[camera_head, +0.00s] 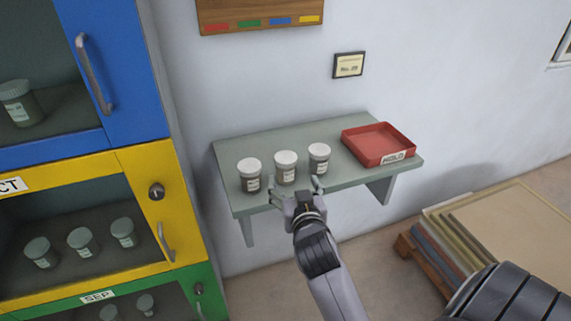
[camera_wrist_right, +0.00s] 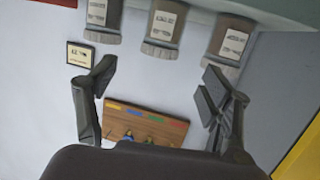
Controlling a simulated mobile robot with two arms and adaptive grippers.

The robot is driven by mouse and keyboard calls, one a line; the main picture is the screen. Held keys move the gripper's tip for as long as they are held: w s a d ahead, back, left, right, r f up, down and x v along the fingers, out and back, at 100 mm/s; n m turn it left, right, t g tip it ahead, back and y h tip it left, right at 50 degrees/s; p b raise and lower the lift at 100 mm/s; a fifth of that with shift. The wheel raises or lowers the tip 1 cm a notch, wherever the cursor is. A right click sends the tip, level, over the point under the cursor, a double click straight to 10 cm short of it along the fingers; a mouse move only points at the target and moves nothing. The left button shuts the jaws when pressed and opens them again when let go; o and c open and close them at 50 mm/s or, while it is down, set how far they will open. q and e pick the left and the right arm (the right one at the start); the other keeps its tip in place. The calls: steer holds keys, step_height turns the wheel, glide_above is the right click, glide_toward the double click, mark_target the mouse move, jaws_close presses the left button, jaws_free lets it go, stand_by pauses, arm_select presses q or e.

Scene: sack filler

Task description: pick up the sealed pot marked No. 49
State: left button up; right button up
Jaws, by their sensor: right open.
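Three grey pots with white lids and small labels stand in a row on a wall shelf (camera_head: 345,185): left pot (camera_head: 249,180), middle pot (camera_head: 286,174), right pot (camera_head: 319,164). The label numbers are too small to read, so I cannot tell which is No. 49. My right gripper (camera_head: 295,184) is open and empty at the shelf's front edge, nearest the middle pot. In the right wrist view, which looks upside down, the fingers (camera_wrist_right: 158,95) are spread, with the middle pot (camera_wrist_right: 163,28) above the gap between them. My left gripper is not in view.
A red tray (camera_head: 380,158) labelled HOLD sits at the shelf's right end. Blue (camera_head: 135,70), yellow (camera_head: 150,185) and green (camera_head: 170,288) cabinets at left hold more pots. A small plaque (camera_head: 349,65) and a coloured-strip board (camera_head: 262,14) hang above. Stacked sheets (camera_head: 515,235) lie at lower right.

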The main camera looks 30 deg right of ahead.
mark_target(286, 157)
steer(key=x, duration=0.6)
steer(key=shift+w+d+p, duration=0.1)
steer(key=shift+w+p, duration=0.15)
steer(key=shift+p, duration=0.15)
steer(key=x, duration=0.1)
steer(key=p+x, duration=0.1)
steer(key=x, duration=0.2)
steer(key=shift+w+d+r, duration=0.1)
steer(key=shift+w+r, duration=0.2)
steer(key=shift+w, duration=0.15)
steer(key=shift+w+d+f, duration=0.1)
steer(key=shift+w, duration=0.15)
steer(key=shift+c, duration=0.3)
steer(key=c, duration=1.2)
steer(key=shift+c, duration=0.2)
steer(key=shift+r, duration=0.2)
